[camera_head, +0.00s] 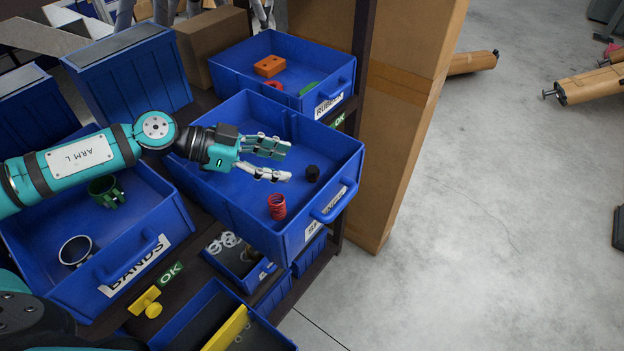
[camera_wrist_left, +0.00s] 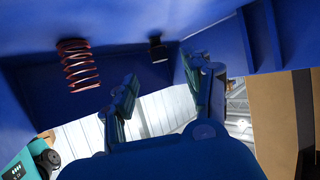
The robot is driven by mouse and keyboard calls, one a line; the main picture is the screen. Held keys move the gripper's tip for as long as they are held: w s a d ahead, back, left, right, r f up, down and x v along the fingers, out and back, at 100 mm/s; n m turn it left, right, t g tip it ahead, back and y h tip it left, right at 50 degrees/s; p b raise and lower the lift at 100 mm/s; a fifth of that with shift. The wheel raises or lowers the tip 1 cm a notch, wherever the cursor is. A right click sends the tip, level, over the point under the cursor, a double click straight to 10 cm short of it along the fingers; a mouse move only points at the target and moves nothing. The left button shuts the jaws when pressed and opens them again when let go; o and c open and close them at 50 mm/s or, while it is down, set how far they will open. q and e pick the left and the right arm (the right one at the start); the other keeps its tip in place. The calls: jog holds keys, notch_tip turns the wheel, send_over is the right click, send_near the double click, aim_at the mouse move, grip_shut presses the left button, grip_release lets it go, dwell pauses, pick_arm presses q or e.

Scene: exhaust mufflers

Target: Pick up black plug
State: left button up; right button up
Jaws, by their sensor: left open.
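The black plug (camera_head: 312,173) is a small dark cylinder on the floor of the middle blue bin (camera_head: 250,215), near its right wall. It also shows in the left wrist view (camera_wrist_left: 158,48), near the top centre. My left gripper (camera_head: 282,160) is open and empty over this bin, its fingers pointing right toward the plug, a short gap away. In the left wrist view the two fingers (camera_wrist_left: 160,95) are spread apart, with the plug just beyond them. My right gripper is not in view.
A red spring (camera_head: 277,206) stands in the same bin near the plug; it shows in the wrist view too (camera_wrist_left: 77,66). The bin's walls and front handle (camera_head: 330,205) surround them. Neighbouring bins hold an orange block (camera_head: 269,65) and clamps (camera_head: 106,191). A cardboard box (camera_head: 385,150) stands right.

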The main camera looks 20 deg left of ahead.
aim_at(311, 169)
pick_arm(q)
jog(key=shift+w+d+f+p, duration=0.1)
jog(key=shift+d+f+p, duration=0.1)
jog(key=shift+d+p, duration=0.25)
jog(key=p+x, duration=0.2)
jog(key=x, duration=0.3)
jog(key=shift+w+d, duration=0.25)
jog(key=shift+d, duration=0.05)
jog(key=shift+w+d+f+p, duration=0.15)
jog(key=shift+d+f+p, duration=0.15)
jog(key=shift+d, duration=0.1)
jog(key=shift+r, duration=0.1)
grip_shut()
